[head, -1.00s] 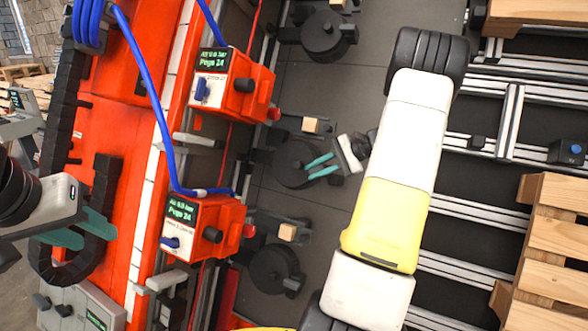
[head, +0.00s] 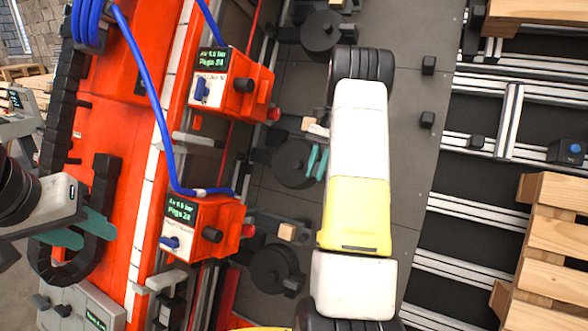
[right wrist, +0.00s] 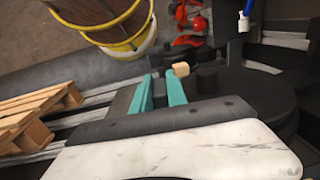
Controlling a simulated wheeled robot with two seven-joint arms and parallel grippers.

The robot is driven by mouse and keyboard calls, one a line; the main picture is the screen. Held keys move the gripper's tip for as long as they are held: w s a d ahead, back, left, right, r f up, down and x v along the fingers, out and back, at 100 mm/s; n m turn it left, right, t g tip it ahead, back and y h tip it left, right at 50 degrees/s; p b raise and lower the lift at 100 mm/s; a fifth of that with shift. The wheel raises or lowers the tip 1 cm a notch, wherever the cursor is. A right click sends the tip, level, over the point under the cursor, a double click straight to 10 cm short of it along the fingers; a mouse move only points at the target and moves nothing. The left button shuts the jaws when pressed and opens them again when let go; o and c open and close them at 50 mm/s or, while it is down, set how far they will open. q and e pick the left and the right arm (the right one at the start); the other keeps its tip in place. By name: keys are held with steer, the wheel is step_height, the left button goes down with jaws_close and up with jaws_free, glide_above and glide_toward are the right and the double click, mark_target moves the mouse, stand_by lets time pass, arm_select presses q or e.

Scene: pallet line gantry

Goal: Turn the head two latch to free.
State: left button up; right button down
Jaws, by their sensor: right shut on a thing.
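Dark round heads stand in a row along the grey plate. The middle head (head: 293,164) has my right gripper (head: 314,176) at its right edge. My left gripper (head: 82,232) is open and empty at the far left, over the orange machine.
Two orange boxes (head: 236,88) (head: 203,228) with green displays and blue knobs stand left of the heads. A blue hose (head: 150,95) runs between them. Aluminium rails (head: 465,270) and a wooden pallet (head: 556,240) lie at right. Another head (head: 274,270) is below the middle one.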

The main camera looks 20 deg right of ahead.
steer(key=shift+g+h, duration=0.3)
steer(key=shift+g, duration=0.1)
stand_by(0.3)
steer(key=c, duration=1.3)
jaws_free()
steer(key=v, duration=0.7)
steer(key=shift+w+r, duration=0.15)
steer(key=shift+d+r, duration=0.1)
steer(key=shift+r, duration=0.1)
